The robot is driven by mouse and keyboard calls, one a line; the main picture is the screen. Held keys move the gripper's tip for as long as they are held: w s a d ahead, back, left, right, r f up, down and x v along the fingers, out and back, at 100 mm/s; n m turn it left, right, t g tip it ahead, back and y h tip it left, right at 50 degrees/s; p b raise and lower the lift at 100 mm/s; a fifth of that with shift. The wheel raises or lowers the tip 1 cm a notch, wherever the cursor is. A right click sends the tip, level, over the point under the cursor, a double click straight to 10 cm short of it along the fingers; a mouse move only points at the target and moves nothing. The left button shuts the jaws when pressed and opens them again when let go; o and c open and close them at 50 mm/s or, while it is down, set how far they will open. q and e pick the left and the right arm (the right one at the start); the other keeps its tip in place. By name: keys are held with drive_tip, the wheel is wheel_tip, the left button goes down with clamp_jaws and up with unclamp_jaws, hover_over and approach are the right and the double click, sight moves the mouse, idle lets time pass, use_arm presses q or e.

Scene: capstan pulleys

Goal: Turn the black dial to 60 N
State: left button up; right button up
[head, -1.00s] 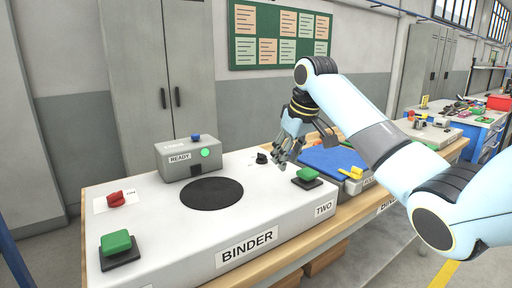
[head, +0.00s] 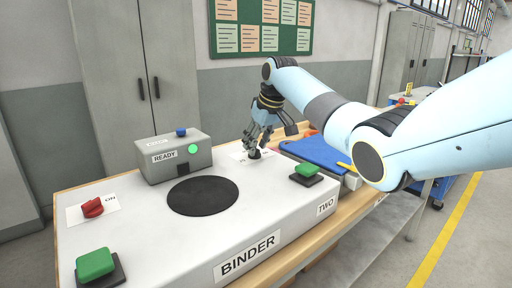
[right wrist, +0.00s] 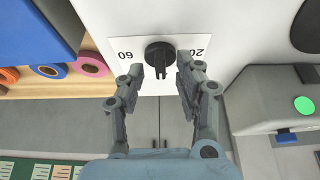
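The black dial (right wrist: 160,54) sits on a white plate (right wrist: 120,28) marked 60 on the left and 20 on the right, both upside down in the right wrist view. Its grip bar points down in that view, between the two numbers. The dial (head: 254,154) also shows at the back right of the binder's top in the head view. My right gripper (right wrist: 161,68) is open, with a finger on either side of the dial; whether they touch it I cannot tell. In the head view the gripper (head: 259,146) partly covers the plate. My left gripper is not in view.
The binder (head: 120,215) carries a red switch (head: 92,207), green buttons (head: 96,264), a black disc (head: 203,195) and a READY box (head: 172,160) with a lit green lamp. A blue tray (head: 318,152) stands to the right; tape rolls (right wrist: 92,64) lie near the dial.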

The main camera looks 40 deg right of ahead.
drive_tip(key=shift+w+f, duration=0.2)
drive_tip(key=shift+f, duration=0.35)
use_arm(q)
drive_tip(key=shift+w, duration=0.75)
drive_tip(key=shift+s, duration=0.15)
use_arm(e)
drive_tip(key=shift+c, duration=0.3)
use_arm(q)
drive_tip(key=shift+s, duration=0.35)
use_arm(e)
clamp_jaws()
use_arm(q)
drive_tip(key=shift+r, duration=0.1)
use_arm(e)
drive_tip(key=shift+s+r, duration=0.1)
